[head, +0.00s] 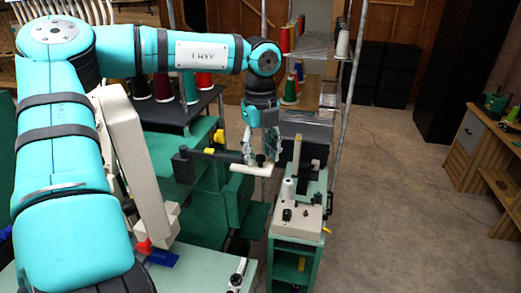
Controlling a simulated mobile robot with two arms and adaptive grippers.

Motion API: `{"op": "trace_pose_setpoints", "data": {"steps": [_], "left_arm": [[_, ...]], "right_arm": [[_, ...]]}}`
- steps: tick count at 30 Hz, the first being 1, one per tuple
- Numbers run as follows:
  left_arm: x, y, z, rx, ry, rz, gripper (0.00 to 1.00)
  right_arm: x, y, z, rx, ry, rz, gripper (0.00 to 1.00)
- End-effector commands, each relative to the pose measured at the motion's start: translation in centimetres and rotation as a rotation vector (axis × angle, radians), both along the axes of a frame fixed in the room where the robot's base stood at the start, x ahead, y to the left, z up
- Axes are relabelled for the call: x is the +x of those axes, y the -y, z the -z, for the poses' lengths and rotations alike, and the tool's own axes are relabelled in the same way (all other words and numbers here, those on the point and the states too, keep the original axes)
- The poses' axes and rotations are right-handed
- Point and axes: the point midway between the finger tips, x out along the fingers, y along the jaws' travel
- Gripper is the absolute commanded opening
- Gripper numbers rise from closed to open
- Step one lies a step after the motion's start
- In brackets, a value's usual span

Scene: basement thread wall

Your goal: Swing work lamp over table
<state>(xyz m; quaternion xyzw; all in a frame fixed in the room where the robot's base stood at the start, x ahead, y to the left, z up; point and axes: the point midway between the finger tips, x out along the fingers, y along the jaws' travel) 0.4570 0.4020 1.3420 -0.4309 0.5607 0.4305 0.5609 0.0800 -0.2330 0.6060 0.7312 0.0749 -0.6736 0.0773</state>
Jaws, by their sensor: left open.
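What looks like the work lamp has a dark horizontal arm (190,161) with a small yellow part near it, and a white bar-shaped head (250,170) at its right end. The lamp stands out over the green machine area in the middle of the head view. My left gripper (260,158) hangs down from above at the lamp's right end, just over the white head. It is open; its fingers are small here, and I cannot tell whether they touch the lamp. A pale green table (205,272) shows at the bottom, partly hidden by my left arm. My right gripper is not in view.
A beige machine (128,145) stands left of the lamp, partly behind my arm. A green cabinet (297,245) with a beige machine on top stands at right. Behind are thread cones on a dark stand (200,107) and a metal-framed rack. Open floor (390,210) lies right.

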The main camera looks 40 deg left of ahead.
Motion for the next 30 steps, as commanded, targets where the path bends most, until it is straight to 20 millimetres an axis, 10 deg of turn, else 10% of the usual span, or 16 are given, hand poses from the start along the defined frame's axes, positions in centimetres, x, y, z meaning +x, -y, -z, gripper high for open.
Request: {"op": "trace_pose_setpoints", "data": {"steps": [13, 30], "left_arm": [[0.0, 0.0, -0.1, 0.0, 0.0, 0.0, 0.0], [-1.1, 1.0, 0.2, 0.0, 0.004, 0.027, 0.0]], "right_arm": [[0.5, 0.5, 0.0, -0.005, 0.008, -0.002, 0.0], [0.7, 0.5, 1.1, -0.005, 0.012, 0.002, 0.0]]}}
